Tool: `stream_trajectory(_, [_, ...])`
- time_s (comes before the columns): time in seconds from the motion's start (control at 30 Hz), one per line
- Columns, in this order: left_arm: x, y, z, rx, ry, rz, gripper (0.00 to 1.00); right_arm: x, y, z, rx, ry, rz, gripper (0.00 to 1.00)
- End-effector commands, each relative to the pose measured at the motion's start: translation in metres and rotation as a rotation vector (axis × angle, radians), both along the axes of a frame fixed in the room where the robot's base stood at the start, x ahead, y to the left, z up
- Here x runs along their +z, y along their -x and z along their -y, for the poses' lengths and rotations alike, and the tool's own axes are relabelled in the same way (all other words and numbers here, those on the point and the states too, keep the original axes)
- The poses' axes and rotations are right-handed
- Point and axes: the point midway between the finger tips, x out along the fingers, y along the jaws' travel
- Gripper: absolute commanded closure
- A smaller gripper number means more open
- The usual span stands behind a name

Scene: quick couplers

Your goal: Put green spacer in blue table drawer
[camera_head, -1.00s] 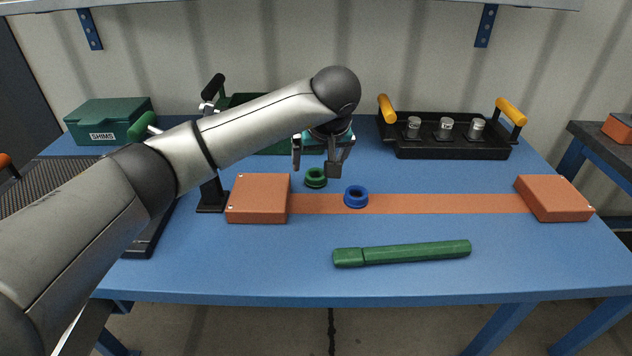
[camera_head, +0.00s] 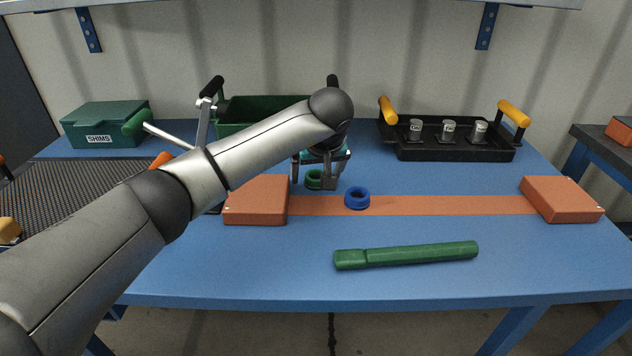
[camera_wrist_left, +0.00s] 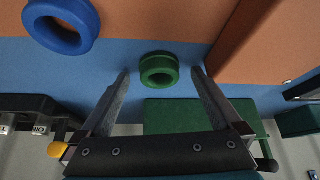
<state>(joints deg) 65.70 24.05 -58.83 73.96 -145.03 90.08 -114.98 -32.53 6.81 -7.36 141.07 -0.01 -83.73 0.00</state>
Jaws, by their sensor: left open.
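The green spacer (camera_head: 313,179) is a small ring on the blue table (camera_head: 420,285), behind the orange strip. My left gripper (camera_head: 312,185) is open and low over it, and its fingers partly hide the ring in the head view. In the left wrist view the green spacer (camera_wrist_left: 159,70) lies between and just beyond the two open fingertips (camera_wrist_left: 160,73), with clear gaps at both sides. No drawer shows in the head view. My right gripper is not in view.
A blue ring (camera_head: 357,198) sits right of the gripper on the orange strip (camera_head: 450,205). An orange block (camera_head: 257,200) stands close on the left. A green crate (camera_head: 262,112) and black tray (camera_head: 455,152) stand behind. A green bar (camera_head: 405,255) lies in front.

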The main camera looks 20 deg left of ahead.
Motion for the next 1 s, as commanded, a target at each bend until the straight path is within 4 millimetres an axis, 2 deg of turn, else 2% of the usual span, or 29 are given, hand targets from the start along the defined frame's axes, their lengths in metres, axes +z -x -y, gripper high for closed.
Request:
stream_trajectory(0.17, [0.0002,0.0000,0.0001,0.000,0.000,0.000,0.01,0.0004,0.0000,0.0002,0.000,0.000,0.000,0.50])
stream_trajectory(1.0, [0.0006,0.0000,-0.0001,0.000,0.000,0.000,0.95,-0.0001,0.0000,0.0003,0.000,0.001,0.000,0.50])
